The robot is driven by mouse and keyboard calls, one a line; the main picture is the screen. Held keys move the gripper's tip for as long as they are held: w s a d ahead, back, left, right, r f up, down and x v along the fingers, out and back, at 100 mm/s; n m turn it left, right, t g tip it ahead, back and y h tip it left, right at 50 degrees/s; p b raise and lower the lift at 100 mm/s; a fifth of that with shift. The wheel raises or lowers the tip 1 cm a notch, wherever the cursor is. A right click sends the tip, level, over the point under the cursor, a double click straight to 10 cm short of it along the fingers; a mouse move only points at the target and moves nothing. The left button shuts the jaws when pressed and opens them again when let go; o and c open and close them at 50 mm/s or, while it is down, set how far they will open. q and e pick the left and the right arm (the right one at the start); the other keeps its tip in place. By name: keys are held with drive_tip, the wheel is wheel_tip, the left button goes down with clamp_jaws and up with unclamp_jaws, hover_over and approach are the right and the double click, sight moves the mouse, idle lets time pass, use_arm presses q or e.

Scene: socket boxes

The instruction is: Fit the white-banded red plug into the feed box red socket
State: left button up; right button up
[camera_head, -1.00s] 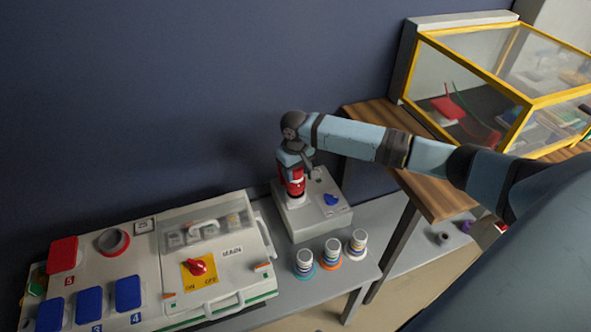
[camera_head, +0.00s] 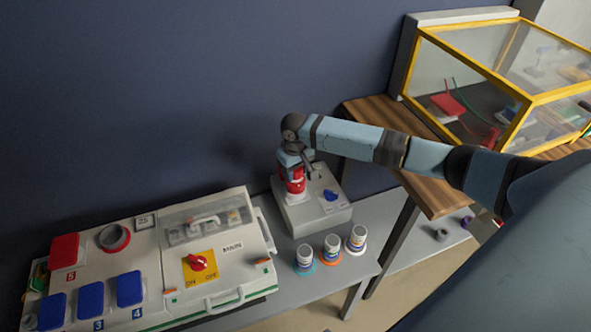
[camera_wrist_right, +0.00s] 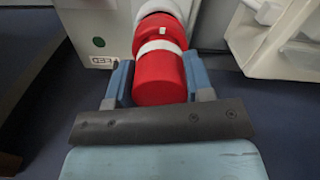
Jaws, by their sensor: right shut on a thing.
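The red plug (camera_wrist_right: 157,78) with a white band is between the fingers of my right gripper (camera_wrist_right: 158,82), which is shut on it. The plug's far end meets the red socket (camera_wrist_right: 160,27) of the feed box (camera_wrist_right: 97,22) in the right wrist view, roughly in line with it. I cannot tell how deep it sits. In the head view, my right gripper (camera_head: 294,170) holds the plug (camera_head: 296,187) upright at the left part of the grey feed box (camera_head: 326,214), which has a blue switch. My left gripper is not in view.
A large panel box (camera_head: 150,262) with a red rotary switch and coloured covers stands at the left. Several small banded plugs (camera_head: 331,248) stand in front of the feed box on the grey bench (camera_head: 290,295). A yellow-framed clear case (camera_head: 470,65) is on the wooden table at right.

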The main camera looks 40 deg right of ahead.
drive_tip(key=shift+f, duration=0.1)
drive_tip(key=shift+f, duration=0.5)
drive_tip(key=o, duration=1)
drive_tip(key=shift+f, duration=0.15)
drive_tip(key=shift+r, duration=0.35)
use_arm(q)
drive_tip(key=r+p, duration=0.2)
drive_tip(key=p, duration=0.2)
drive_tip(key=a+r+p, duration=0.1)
drive_tip(key=p, duration=0.3)
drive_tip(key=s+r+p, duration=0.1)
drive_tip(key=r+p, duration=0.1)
drive_tip(key=p, duration=0.2)
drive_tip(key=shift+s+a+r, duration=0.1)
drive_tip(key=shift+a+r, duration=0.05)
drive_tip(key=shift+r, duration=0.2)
use_arm(e)
wheel_tip(320, 180, up, 20)
drive_tip(key=shift+r, duration=0.15)
